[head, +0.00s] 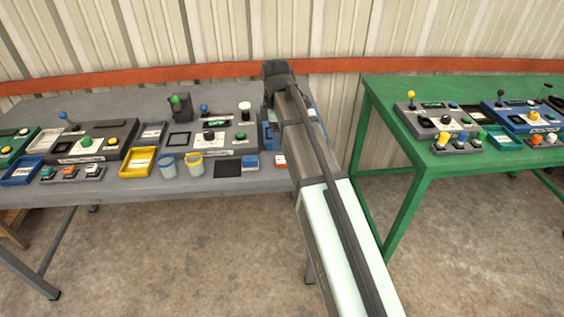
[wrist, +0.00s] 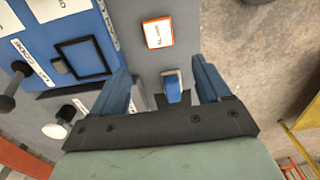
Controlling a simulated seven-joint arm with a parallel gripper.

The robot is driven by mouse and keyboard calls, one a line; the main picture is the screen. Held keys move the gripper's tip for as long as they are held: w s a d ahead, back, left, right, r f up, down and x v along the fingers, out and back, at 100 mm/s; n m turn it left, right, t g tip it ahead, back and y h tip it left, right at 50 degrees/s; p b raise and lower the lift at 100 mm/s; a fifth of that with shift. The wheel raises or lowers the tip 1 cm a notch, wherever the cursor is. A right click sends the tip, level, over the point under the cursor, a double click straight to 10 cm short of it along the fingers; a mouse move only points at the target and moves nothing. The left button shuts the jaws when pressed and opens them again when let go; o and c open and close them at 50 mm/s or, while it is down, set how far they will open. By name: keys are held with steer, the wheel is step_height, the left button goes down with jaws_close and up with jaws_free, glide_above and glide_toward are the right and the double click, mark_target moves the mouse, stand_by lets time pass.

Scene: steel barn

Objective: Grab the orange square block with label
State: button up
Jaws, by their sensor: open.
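The orange square block with a white printed label (wrist: 158,33) lies flat on the grey table top, at the top middle of the wrist view. In the head view, a small white-and-orange piece (head: 280,159) at the table's front edge, beside my arm, looks like the same block. My gripper (wrist: 161,66) is open, its two blue fingers spread apart. The orange block is beyond the fingertips in the wrist view, untouched. A blue and white piece (wrist: 172,87) shows between the fingers; whether they touch it is unclear. The head view does not clearly show my gripper's fingers.
A blue panel (wrist: 75,50) with a black frame and knobs is left of the fingers in the wrist view. The grey table (head: 130,193) holds several control boxes, trays and two cups. A green table (head: 408,170) with more boxes stands right, across a floor gap.

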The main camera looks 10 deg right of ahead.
mark_target(281, 160)
steer(key=shift+f, duration=1.9)
steer(key=shift+d+f, duration=0.3)
steer(key=shift+f, duration=0.4)
steer(key=shift+d+f, duration=0.15)
steer(key=shift+f, duration=0.8)
steer(key=shift+d+f, duration=0.15)
steer(key=shift+f, duration=0.8)
steer(key=c, duration=1.1)
steer(key=shift+r, duration=0.15)
